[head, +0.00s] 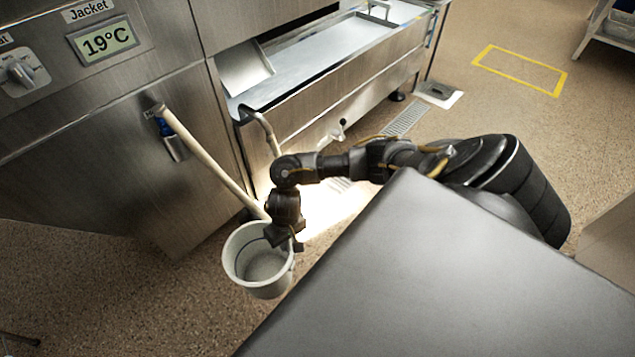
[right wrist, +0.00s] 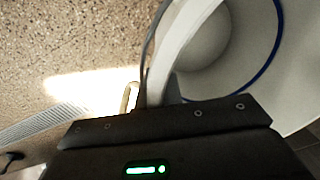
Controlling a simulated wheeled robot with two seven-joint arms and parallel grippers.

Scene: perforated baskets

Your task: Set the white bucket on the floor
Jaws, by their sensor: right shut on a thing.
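The white bucket (head: 258,283) is in the lower left middle of the head view, roughly upright, with its open top facing up and greyish inside. My right gripper (head: 288,240) is at the bucket's upper right rim and is shut on it. In the right wrist view the bucket's pale rim and wall (right wrist: 200,40) fill the upper right, with a blue line inside. The gripper's fingertips (right wrist: 155,95) are partly hidden at the rim. Whether the bucket touches the floor (head: 150,310) cannot be told. My left gripper is not in view.
A steel machine (head: 110,130) with a 19°C display stands at the left, a pale pipe (head: 205,155) slanting down from it toward the bucket. A steel trough (head: 330,60) is behind. A yellow floor marking (head: 520,68) lies at the upper right.

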